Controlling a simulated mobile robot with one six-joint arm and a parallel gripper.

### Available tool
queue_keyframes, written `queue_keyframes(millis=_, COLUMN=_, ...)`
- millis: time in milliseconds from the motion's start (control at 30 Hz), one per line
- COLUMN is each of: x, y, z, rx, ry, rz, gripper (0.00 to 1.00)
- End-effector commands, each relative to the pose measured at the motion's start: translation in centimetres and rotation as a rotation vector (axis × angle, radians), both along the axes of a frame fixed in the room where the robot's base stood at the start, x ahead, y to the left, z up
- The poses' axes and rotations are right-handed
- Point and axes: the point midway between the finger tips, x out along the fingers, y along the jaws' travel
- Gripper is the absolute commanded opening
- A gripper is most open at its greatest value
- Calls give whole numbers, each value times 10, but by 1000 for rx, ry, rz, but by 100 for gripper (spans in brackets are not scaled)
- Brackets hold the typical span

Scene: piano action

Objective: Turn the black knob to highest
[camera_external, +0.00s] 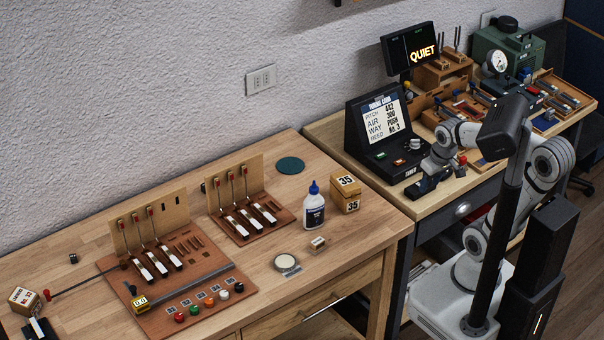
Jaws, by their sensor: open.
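A black tuning box (368,128) with a lit card display stands on the right-hand bench. The knob markings are too small to read. My gripper (422,187) is open and empty, low over the bench just in front and to the right of the tuning box, apart from the knobs as far as I can tell. Its fingertips are small and dark here.
A wooden bench (330,263) at left holds a board with coloured buttons (208,301), including a black one (239,287), and a glue bottle (313,208). A "QUIET" sign (423,53), a green machine (508,52) and tool trays stand behind my arm.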

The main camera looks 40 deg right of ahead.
Motion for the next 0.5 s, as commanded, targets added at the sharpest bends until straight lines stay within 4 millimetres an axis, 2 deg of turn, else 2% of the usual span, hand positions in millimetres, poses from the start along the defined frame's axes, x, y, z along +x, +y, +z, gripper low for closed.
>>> queue_keyframes(millis=67, x=7, y=3, z=4, rx=-4, ry=2, rz=31, gripper=45)
queue_keyframes(millis=167, x=27, y=16, z=14, rx=-19, ry=13, rz=140, gripper=45)
queue_keyframes(millis=267, x=61, y=40, z=30, rx=-45, ry=28, rz=326, gripper=45)
queue_keyframes(millis=367, x=99, y=75, z=44, rx=-76, ry=43, rz=552, gripper=45)
queue_keyframes(millis=500, x=146, y=135, z=54, rx=-117, ry=60, rz=865, gripper=45)
